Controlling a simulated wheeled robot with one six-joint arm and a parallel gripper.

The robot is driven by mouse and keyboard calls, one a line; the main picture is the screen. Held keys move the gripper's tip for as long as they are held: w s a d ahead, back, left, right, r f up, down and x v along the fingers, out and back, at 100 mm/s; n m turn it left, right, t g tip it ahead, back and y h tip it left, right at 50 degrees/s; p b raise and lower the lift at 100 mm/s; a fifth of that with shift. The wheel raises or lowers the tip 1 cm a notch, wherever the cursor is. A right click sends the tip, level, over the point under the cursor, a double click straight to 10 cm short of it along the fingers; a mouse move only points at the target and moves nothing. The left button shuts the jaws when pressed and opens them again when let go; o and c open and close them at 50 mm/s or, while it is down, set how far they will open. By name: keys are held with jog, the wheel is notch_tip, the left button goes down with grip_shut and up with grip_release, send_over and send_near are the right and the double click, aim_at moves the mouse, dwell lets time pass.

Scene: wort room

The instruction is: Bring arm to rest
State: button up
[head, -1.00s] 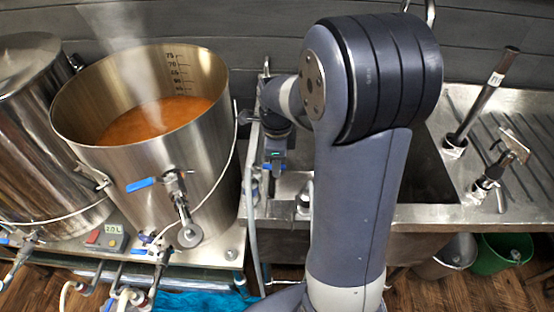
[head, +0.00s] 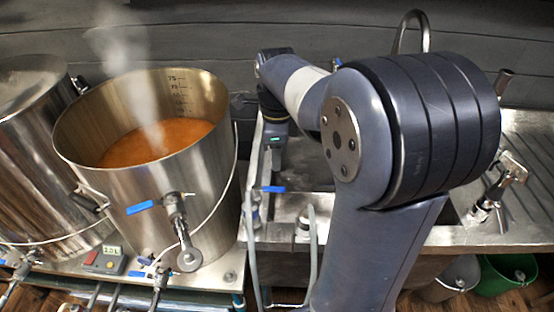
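My arm fills the right half of the head view, with its large dark joint in front of the sink. The forearm reaches back and left from that joint, then the wrist bends down. My gripper (head: 275,158) hangs below the wrist, small in the view, over the left end of the sink and just right of the open kettle. I cannot make out its fingertips or whether it holds anything.
The open steel kettle (head: 150,206) holds steaming orange-brown wort (head: 158,142). A closed steel vessel (head: 32,150) stands left of it. The steel sink (head: 400,238) lies behind my arm, with a tall curved tap (head: 412,22). A green bucket (head: 507,273) is below right.

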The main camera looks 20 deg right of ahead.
aim_at(277, 188)
jog(key=shift+f, duration=0.15)
notch_tip(277, 188, down, 11)
jog(key=shift+r, duration=0.1)
jog(key=shift+w+r, duration=0.1)
dwell(0.5)
dwell(0.3)
